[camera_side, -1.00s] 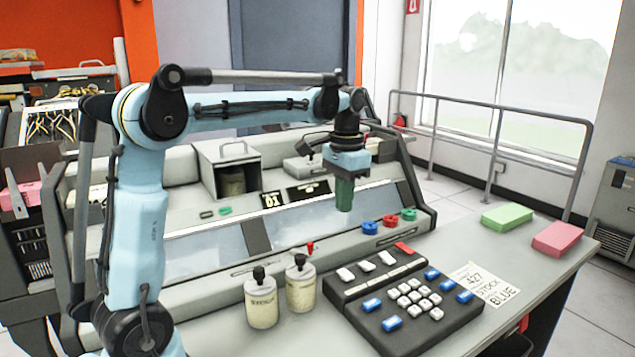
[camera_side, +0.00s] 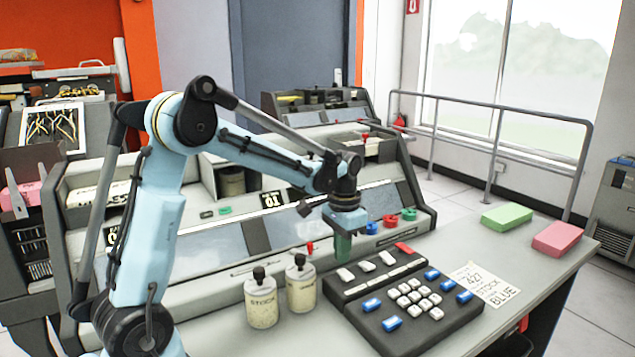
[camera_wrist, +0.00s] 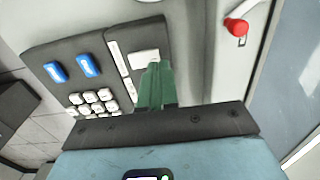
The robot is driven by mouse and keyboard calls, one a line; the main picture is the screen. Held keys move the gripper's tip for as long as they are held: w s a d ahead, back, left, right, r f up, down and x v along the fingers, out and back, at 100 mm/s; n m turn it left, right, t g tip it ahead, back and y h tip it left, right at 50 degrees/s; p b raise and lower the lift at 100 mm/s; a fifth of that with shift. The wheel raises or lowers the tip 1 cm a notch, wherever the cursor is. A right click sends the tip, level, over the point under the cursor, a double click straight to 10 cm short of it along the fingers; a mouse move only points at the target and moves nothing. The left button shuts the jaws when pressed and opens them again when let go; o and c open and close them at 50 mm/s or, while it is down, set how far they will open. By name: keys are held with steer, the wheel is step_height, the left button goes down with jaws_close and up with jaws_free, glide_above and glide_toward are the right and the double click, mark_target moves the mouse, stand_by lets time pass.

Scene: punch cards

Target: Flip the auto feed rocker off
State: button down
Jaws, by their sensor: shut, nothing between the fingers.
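A dark keypad panel (camera_side: 376,324) lies on the desk, with a row of white rockers along its back strip: one at the left (camera_side: 345,274), one in the middle (camera_side: 367,265) and one further right (camera_side: 387,257). A red key (camera_side: 405,248) ends the row. I cannot read which rocker is the auto feed one. My gripper (camera_side: 343,258), with green fingers, is shut and empty, pointing down just behind the left part of the row. In the wrist view my fingertips (camera_wrist: 155,68) are close to a white rocker (camera_wrist: 145,57) and partly cover it; contact cannot be told.
Two cream bottles (camera_side: 262,302) (camera_side: 301,284) with black caps stand left of the panel. A red-tipped lever (camera_side: 310,247) and blue, red and green rings (camera_side: 390,221) are behind it. A paper card (camera_side: 485,285) lies right.

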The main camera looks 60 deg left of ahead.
steer(key=shift+f, duration=0.9)
steer(key=shift+a+f, duration=0.1)
steer(key=shift+f, duration=0.15)
steer(key=shift+r, duration=0.1)
steer(key=shift+d+r, duration=0.3)
steer(key=shift+d, duration=0.4)
step_height(320, 180, up, 14)
steer(key=a, duration=0.3)
steer(key=shift+f, duration=0.15)
